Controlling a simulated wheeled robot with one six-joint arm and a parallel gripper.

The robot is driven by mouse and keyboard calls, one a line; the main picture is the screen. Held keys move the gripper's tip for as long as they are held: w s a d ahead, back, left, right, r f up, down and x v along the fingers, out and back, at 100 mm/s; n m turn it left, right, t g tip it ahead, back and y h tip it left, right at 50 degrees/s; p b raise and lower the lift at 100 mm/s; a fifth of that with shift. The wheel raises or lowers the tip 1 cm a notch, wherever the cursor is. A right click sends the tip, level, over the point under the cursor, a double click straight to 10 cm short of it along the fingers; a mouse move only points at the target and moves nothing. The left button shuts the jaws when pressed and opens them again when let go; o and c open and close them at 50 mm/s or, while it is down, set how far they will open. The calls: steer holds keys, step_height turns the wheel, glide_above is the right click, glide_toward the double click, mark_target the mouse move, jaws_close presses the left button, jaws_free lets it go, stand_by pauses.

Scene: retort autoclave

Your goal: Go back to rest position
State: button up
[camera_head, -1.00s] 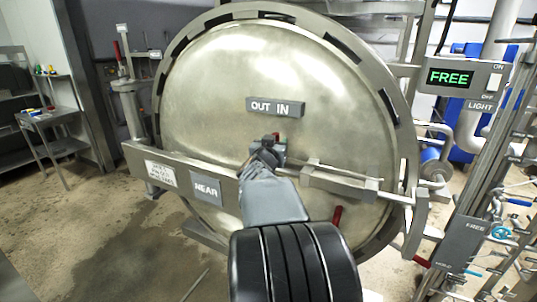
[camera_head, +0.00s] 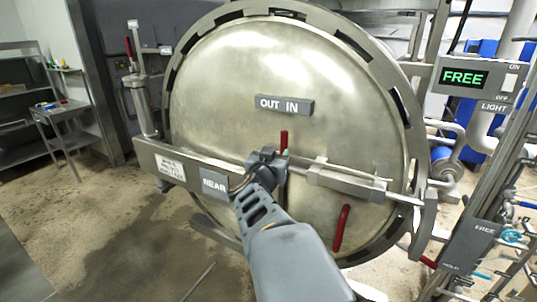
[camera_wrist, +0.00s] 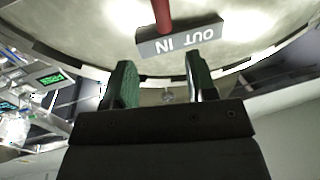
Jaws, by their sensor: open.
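My gripper (camera_head: 268,158) is in front of the round steel autoclave door (camera_head: 225,85), at the level of its crossbar. In the wrist view my gripper (camera_wrist: 160,85) has its two fingers apart with nothing between them. A red handle (camera_head: 284,142) rises just behind the gripper in the head view. It also shows in the wrist view (camera_wrist: 162,14), beyond the fingertips. The "OUT IN" label block (camera_head: 283,105) is on the door above the gripper. My arm reaches up from the bottom of the head view and hides part of the crossbar and lower door.
A second red handle (camera_head: 341,228) is low on the door, right of my arm. The crossbar (camera_head: 345,180) spans the door's front. A panel reading "FREE" (camera_head: 464,77) and pipes stand at right. A shelf table (camera_head: 62,108) is at left. The floor at lower left is open.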

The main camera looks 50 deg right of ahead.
stand_by(0.3)
steer(key=w+a+f+n+t+y+p, duration=0.1)
steer(key=w+a+f+n+t+y, duration=0.35)
steer(key=a+f+y, duration=0.6)
steer(key=s+a+n+g+y+p, duration=0.2)
steer(key=s+a+n+g+y, duration=0.1)
steer(key=a, duration=0.6)
steer(key=s+a+f+n+g+y+p, duration=0.1)
steer(key=s+a+n+g, duration=0.4)
steer(key=a, duration=0.5)
steer(key=shift+f+y+p, duration=0.3)
steer(key=shift+y+p, duration=0.6)
steer(key=shift+y, duration=0.05)
steer(key=shift+s+n+g, duration=0.1)
steer(key=shift+n+g, duration=0.15)
